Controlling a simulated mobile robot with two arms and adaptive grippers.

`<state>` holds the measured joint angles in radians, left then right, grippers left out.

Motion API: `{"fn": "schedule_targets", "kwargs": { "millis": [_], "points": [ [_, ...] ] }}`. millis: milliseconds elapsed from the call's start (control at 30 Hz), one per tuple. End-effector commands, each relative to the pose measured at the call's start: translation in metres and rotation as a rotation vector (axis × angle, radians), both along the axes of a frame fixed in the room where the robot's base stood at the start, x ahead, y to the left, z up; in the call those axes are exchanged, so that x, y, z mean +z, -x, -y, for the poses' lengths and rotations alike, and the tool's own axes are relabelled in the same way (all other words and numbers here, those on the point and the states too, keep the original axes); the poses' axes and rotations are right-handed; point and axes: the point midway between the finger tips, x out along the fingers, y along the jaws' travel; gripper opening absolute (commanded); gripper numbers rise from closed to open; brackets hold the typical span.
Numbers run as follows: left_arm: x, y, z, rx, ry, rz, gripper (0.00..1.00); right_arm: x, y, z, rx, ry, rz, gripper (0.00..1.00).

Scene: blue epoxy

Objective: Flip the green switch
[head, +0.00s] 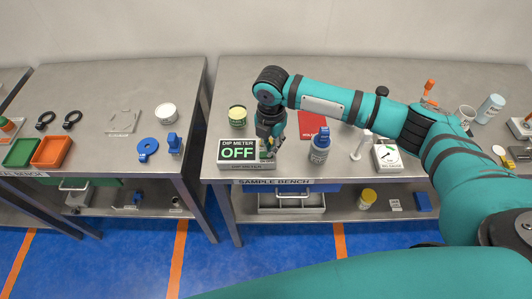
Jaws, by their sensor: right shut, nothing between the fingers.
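The dip meter (228,163) is a pale box at the front edge of the sample bench. Its dark display reads "OFF" in green letters. A small green part, which looks like the switch, shows at the box's right end and is mostly hidden by my right gripper. My right gripper (269,150) points down over that end, shut and empty, with its fingertips at or just above the box. I cannot tell whether they touch the switch. My left gripper is out of view.
On the sample bench (222,90), a yellow-topped can (237,116) stands behind the meter. A blue-and-white bottle (320,146) stands to its right, near a red sheet (312,124) and a gauge box (388,155). A gap separates this bench from the left one (100,95).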

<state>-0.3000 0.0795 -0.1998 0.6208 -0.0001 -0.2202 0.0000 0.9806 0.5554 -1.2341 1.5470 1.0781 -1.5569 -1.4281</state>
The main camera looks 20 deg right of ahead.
Motion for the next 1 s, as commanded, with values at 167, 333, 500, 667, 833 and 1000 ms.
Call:
{"fn": "schedule_targets", "kwargs": {
  "millis": [167, 333, 500, 667, 833, 1000],
  "points": [
    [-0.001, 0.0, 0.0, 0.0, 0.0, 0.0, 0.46, -0.003, 0.0, 0.0, 0.0, 0.0, 0.0, 0.0],
    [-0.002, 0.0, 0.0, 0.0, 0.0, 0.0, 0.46, -0.006, 0.0, 0.0, 0.0, 0.0, 0.0, 0.0],
    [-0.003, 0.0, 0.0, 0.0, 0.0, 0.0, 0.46, -0.009, 0.0, 0.0, 0.0, 0.001, -0.001, 0.0],
    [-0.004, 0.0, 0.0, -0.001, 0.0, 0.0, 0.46, -0.011, 0.0, 0.0, 0.0, 0.001, -0.001, 0.0],
    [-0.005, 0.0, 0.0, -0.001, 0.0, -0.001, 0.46, -0.014, 0.0, 0.0, 0.001, 0.0, -0.001, 0.0],
    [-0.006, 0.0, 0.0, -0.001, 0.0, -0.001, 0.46, -0.016, 0.0, 0.0, 0.001, -0.001, -0.001, 0.0]
  ]
}}
